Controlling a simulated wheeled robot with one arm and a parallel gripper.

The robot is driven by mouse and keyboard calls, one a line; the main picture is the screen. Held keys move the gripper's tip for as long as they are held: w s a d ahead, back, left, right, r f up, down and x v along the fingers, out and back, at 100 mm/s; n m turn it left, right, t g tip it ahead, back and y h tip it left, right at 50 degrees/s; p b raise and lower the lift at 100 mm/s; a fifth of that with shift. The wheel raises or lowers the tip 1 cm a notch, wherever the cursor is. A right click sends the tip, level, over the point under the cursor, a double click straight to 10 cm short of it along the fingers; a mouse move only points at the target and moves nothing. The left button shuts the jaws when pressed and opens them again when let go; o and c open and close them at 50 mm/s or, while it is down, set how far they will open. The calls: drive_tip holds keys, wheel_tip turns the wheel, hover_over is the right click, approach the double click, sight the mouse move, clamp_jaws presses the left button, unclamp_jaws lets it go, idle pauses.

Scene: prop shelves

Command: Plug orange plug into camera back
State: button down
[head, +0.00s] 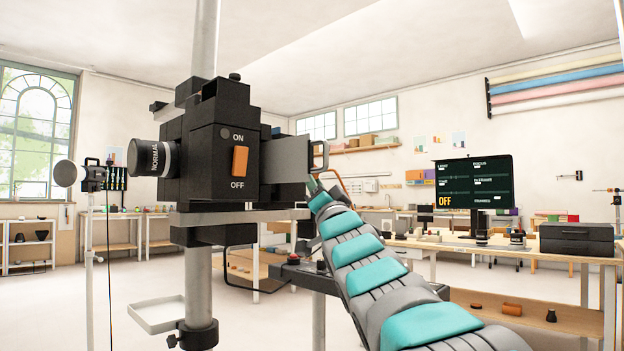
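The black camera (213,150) stands on a grey plate on a vertical column. Its lens, marked NORMAL, points left, and an orange switch (240,160) sits between ON and OFF. The grey camera back (287,158) is on its right side, with a small handle-like frame at its end. My teal and grey arm reaches from the lower right to just behind the camera back. My gripper (316,188) is small and mostly hidden there, so its fingers cannot be made out. A thin orange cable-like curve (339,178) shows beside it. The orange plug itself cannot be made out.
A monitor (474,183) reading OFF and a dark box (577,238) stand on the right workbench. A dark stand top (300,272) is below my arm. A white tray (161,314) hangs low on the column. A lamp (70,174) stands at left. Open floor lies at lower left.

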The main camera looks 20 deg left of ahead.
drive_tip(key=shift+c, duration=2.3)
unclamp_jaws()
drive_tip(key=v, duration=0.8)
drive_tip(key=shift+a, duration=0.1)
